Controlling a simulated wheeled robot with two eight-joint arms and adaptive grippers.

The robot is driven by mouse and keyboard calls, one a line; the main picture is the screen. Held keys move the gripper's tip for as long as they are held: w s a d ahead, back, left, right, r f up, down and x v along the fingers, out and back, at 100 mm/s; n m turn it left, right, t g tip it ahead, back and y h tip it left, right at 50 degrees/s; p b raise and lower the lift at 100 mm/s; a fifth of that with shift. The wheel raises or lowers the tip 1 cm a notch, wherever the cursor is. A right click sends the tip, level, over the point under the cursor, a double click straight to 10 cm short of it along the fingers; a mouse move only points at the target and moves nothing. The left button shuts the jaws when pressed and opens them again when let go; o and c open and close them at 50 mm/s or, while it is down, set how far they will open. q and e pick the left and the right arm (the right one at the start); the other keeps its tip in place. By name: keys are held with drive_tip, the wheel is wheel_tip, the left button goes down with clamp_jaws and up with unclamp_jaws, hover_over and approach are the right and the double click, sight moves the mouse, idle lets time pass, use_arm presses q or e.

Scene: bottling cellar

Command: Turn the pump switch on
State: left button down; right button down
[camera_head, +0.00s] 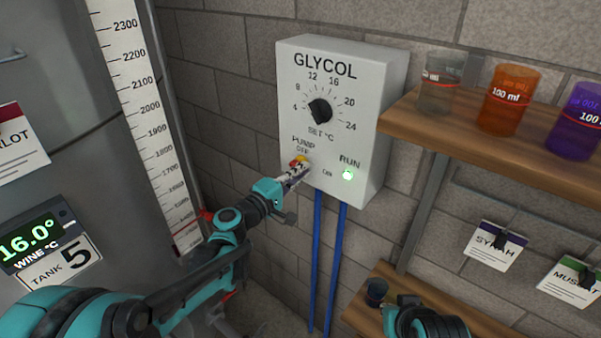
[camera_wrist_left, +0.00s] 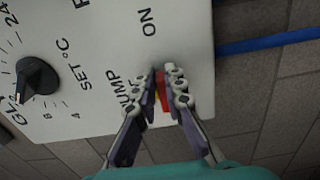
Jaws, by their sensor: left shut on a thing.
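The white GLYCOL control box (camera_head: 330,140) hangs on the block wall. Its pump switch (camera_head: 299,160), red and yellow, sits below the PUMP and OFF labels; ON is printed to its lower right. The green RUN lamp (camera_head: 347,174) is lit. My left gripper (camera_head: 295,172) is at the switch with its fingers shut on it. My right gripper (camera_head: 405,302) is low at the bottom right, away from the box.
A black set-temperature knob (camera_head: 320,110) is above the switch. Blue pipes (camera_head: 316,260) run down below the box. A wooden shelf (camera_head: 460,125) with beakers juts out at right, and a lower shelf (camera_head: 362,318) is near my right gripper. A steel tank (camera_head: 60,90) stands at left.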

idle(0.3)
use_arm(q)
drive_tip(key=c, duration=1.6)
unclamp_jaws()
drive_tip(key=v, duration=1.2)
drive_tip(key=s+d+f+m+g+y+b, duration=0.2)
drive_tip(key=s+f+m+g+y+b, duration=0.3)
drive_tip(key=s+f, duration=0.7)
drive_tip(key=s+a+f+m+g+y+b, duration=0.1)
drive_tip(key=s+a+f+m+y+b, duration=0.1)
drive_tip(key=s+a+f+b, duration=0.1)
drive_tip(key=s+a+f+m+g+y+b, duration=0.1)
drive_tip(key=s+a+f+m+y+b, duration=0.2)
drive_tip(key=f, duration=0.7)
drive_tip(key=s+a, duration=0.2)
drive_tip(key=a, duration=0.2)
drive_tip(key=shift+s+m+y, duration=0.3)
